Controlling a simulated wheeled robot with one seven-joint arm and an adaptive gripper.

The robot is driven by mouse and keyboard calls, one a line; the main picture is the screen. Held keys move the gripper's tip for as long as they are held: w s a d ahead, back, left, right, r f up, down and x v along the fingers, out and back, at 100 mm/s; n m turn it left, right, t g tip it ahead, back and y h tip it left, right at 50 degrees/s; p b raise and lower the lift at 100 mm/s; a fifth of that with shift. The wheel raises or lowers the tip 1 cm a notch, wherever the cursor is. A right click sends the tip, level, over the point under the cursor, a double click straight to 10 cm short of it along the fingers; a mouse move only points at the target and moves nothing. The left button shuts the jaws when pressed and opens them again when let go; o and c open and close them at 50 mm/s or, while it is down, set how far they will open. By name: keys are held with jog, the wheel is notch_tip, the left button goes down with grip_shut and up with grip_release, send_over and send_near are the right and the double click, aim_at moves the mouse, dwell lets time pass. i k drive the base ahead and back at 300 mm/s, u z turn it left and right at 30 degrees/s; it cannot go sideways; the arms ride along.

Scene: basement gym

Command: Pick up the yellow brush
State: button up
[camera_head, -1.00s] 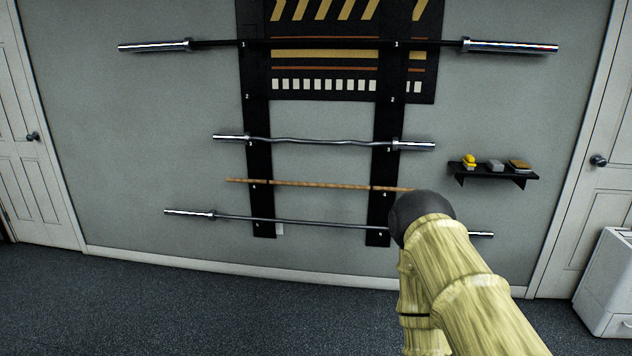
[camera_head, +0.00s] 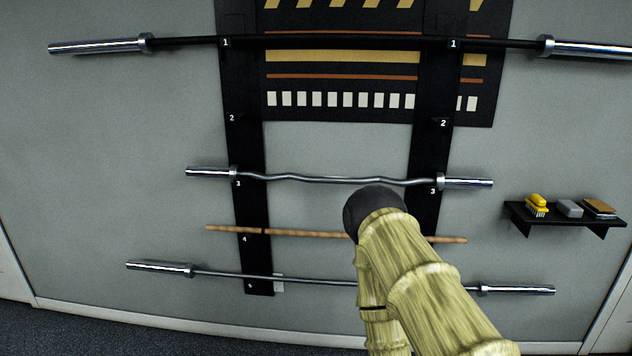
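The yellow brush (camera_head: 537,203) sits on the left part of a small black wall shelf (camera_head: 560,221) at the right of the head view. Pale bristles show at its lower side. My arm rises from the bottom of the view, left of the shelf and well apart from the brush. My gripper cannot be made out; only arm links with a dark rounded end show.
A grey block (camera_head: 569,208) and a brown block (camera_head: 599,207) share the shelf, right of the brush. A wall rack holds a long barbell (camera_head: 100,46), a curved bar (camera_head: 330,180), a wooden stick (camera_head: 310,233) and a lower bar (camera_head: 235,274). Dark floor shows at bottom left.

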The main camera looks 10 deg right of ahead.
aim_at(536, 204)
jog(key=z, duration=0.45)
jog(key=i, duration=1.65)
jog(key=z, duration=0.8)
